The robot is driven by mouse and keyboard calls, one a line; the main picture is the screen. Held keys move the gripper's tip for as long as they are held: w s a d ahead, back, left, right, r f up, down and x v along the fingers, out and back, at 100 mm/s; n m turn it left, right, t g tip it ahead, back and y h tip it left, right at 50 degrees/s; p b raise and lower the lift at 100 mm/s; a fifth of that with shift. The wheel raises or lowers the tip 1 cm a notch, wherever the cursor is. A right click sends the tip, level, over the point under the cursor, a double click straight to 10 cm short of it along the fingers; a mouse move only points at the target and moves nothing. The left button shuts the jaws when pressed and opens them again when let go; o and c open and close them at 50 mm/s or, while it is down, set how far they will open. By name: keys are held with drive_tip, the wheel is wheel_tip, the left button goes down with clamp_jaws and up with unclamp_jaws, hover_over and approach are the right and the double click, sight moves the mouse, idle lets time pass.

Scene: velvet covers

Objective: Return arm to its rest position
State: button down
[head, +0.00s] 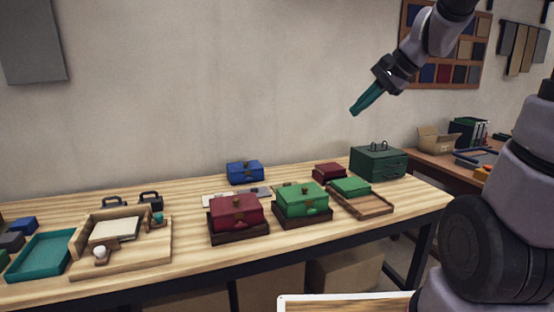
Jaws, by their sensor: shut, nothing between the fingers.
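My gripper (367,100) is at the upper right of the head view, with teal fingers shut and empty. It is raised in front of the plain wall, well above the table and apart from everything on it. My arm reaches up from the right side of the picture and bends over toward the gripper. Part of the arm lies outside the top edge of the view.
The wooden table (190,258) bears a red box (236,212) and a green box (302,200) on dark bases, a blue box (244,172), a dark green chest (378,160) and a teal tray (40,257). The air around my gripper is free.

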drive_tip(key=s+d+r+n+h, duration=0.1)
drive_tip(key=s+d+n+h, duration=0.1)
drive_tip(key=s, duration=0.6)
drive_tip(key=s+d+r+n+t+h, duration=0.1)
drive_tip(key=s+d+r+n+h, duration=0.1)
drive_tip(key=s+n, duration=0.2)
drive_tip(key=s, duration=0.3)
drive_tip(key=shift+s+n+t, duration=0.3)
drive_tip(key=shift+s, duration=0.1)
drive_tip(key=c, duration=1.5)
unclamp_jaws()
drive_tip(key=shift+r, duration=0.1)
drive_tip(key=shift+c, duration=0.2)
